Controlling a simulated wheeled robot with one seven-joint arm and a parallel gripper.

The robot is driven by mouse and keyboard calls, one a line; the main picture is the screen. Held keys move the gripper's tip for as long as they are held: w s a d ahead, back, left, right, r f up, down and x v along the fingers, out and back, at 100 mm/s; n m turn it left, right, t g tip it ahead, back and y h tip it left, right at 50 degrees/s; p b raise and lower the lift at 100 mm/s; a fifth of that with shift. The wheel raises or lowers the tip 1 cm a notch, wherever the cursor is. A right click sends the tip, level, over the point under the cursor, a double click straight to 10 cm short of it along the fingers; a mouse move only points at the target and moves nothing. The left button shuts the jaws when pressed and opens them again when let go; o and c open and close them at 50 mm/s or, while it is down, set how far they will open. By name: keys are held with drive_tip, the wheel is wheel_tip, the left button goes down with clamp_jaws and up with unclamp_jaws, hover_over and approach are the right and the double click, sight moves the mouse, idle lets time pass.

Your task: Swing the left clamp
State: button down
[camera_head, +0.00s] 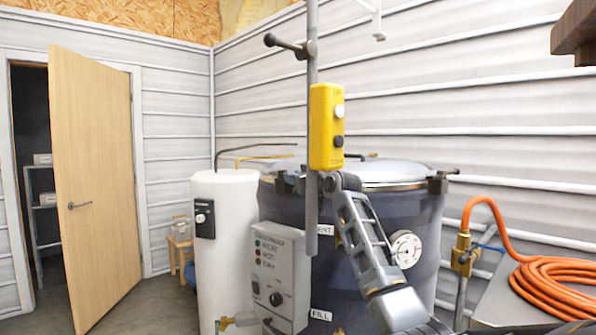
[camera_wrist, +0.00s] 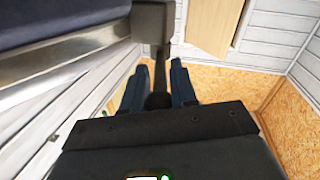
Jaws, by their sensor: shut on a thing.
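The left clamp (camera_head: 286,184) is a dark block at the left of the hopper's lid rim. In the wrist view the clamp (camera_wrist: 153,24) shows as a dark block with a thin handle running down between my fingers. My gripper (camera_wrist: 158,80) is shut on this handle, one blue-grey finger on each side. In the head view my gripper (camera_head: 328,184) is beside the clamp, partly hidden behind a vertical pole. The hopper (camera_head: 345,250) is a large dark drum with a shiny lid (camera_head: 395,173).
A yellow button pendant (camera_head: 326,127) and its grey pole (camera_head: 312,70) hang in front of the hopper. A right clamp (camera_head: 438,184) sits at the rim's other side. A white cylinder (camera_head: 226,245) and grey control box (camera_head: 279,275) stand left. An orange hose (camera_head: 548,285) lies right.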

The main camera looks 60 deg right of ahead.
drive_tip(key=shift+w+a+m+g+h, duration=0.15)
drive_tip(key=shift+a+m+g+h, duration=0.2)
drive_tip(key=shift+h, duration=0.25)
drive_tip(key=c, duration=1.1)
unclamp_jaws()
drive_tip(key=shift+b+v, duration=0.7)
drive_tip(key=shift+v, duration=3.2)
drive_tip(key=shift+c, duration=0.2)
